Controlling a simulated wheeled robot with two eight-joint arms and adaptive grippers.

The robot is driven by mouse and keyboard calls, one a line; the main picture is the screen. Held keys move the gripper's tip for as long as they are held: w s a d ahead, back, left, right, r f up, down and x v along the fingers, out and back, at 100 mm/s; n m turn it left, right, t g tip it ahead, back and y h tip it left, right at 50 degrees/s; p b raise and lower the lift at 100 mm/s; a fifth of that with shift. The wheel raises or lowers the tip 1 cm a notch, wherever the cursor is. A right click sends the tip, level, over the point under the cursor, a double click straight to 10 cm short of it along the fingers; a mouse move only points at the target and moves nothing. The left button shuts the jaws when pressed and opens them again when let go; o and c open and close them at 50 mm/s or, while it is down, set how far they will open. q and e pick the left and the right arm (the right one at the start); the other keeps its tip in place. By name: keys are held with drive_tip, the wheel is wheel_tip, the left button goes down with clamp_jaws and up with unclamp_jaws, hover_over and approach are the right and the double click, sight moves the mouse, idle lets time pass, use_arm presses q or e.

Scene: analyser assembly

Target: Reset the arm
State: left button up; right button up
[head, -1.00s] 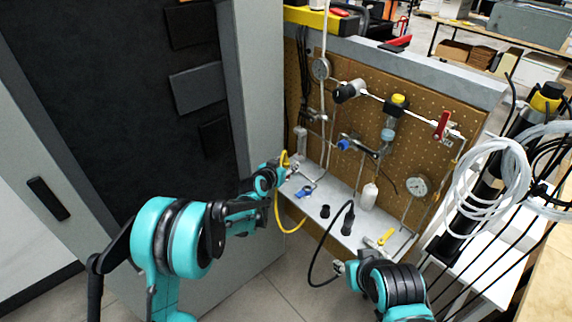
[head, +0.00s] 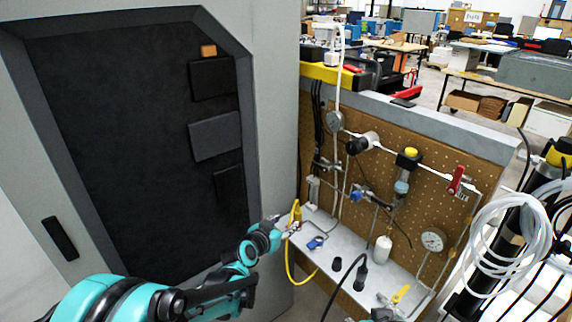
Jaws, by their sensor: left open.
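My left arm, teal and black, reaches in from the bottom left. Its gripper (head: 286,225) is open at the left end of the grey shelf, close beside a yellow connector (head: 296,212) with a yellow hose (head: 291,268) hanging below; I cannot tell whether they touch. Of my right arm only a small teal piece shows at the bottom edge, and its gripper is out of the picture. A black cable with a thick plug (head: 361,277) stands by the shelf's front. A blue-handled valve (head: 316,243) and a yellow-handled valve (head: 400,294) are on the shelf.
A brown pegboard (head: 440,190) carries pipes, a gauge (head: 432,239) and a red-handled valve (head: 456,180). A white bottle (head: 383,250) stands on the shelf. A large grey cabinet (head: 275,110) fills the left. Coiled white tubing (head: 500,237) hangs at the right.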

use_arm(q)
drive_tip(key=s+a+r+n+g+y, duration=0.15)
drive_tip(key=s+a, duration=0.25)
drive_tip(key=s, duration=0.4)
drive_tip(key=s+a+r+n+g+y, duration=0.1)
drive_tip(key=s+a+r, duration=0.2)
drive_tip(key=s+a, duration=0.3)
drive_tip(key=s+a+f+n+g+y, duration=0.1)
drive_tip(key=s+a, duration=0.3)
drive_tip(key=s, duration=0.5)
drive_tip(key=s+a+f+n+g+y, duration=0.1)
drive_tip(key=s+a+f+n+y, duration=0.1)
drive_tip(key=s, duration=0.7)
drive_tip(key=shift+s+a+f, duration=0.2)
drive_tip(key=shift+a+f, duration=0.25)
drive_tip(key=shift+a, duration=0.45)
drive_tip(key=shift+y, duration=0.25)
